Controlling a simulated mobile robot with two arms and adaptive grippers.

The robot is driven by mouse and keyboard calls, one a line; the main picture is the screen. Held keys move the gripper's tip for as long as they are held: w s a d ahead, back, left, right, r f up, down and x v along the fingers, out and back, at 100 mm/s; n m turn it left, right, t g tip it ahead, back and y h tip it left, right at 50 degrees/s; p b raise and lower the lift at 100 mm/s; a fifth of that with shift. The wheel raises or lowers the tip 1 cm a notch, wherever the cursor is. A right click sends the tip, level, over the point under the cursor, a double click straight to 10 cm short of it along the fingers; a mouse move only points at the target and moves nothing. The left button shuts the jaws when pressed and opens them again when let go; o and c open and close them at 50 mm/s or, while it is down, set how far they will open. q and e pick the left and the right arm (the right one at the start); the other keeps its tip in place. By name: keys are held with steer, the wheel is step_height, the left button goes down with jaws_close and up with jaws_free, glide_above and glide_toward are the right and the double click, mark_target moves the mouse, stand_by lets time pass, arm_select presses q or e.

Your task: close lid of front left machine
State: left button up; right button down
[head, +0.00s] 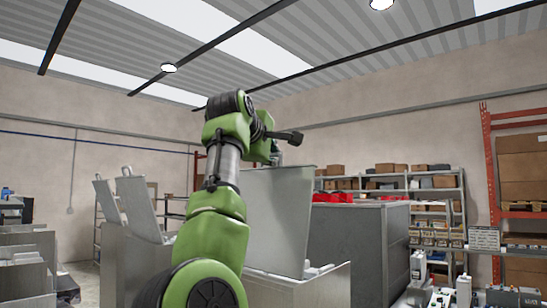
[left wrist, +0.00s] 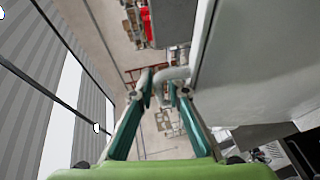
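The nearest machine (head: 325,285), a grey metal box behind my arm, has its lid (head: 285,215) standing open, nearly upright. I cannot tell for certain that it is the front left one. My green left arm rises in front of it and covers the lid's left part. My left gripper (head: 292,136) is above the lid's top edge. My right gripper is not in view.
Another machine (head: 130,260) with raised lids (head: 138,203) stands at the left. A large dark grey cabinet (head: 350,245) with red items on top (head: 335,197) stands right of the open lid. Shelves with boxes line the back. The space above the lid looks clear.

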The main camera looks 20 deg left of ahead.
arm_select(q)
steer(key=shift+s+a+r, duration=0.1)
steer(key=shift+s+r, duration=0.05)
steer(key=shift+s, duration=0.4)
steer(key=v, duration=1.1)
steer(key=shift+w, duration=0.15)
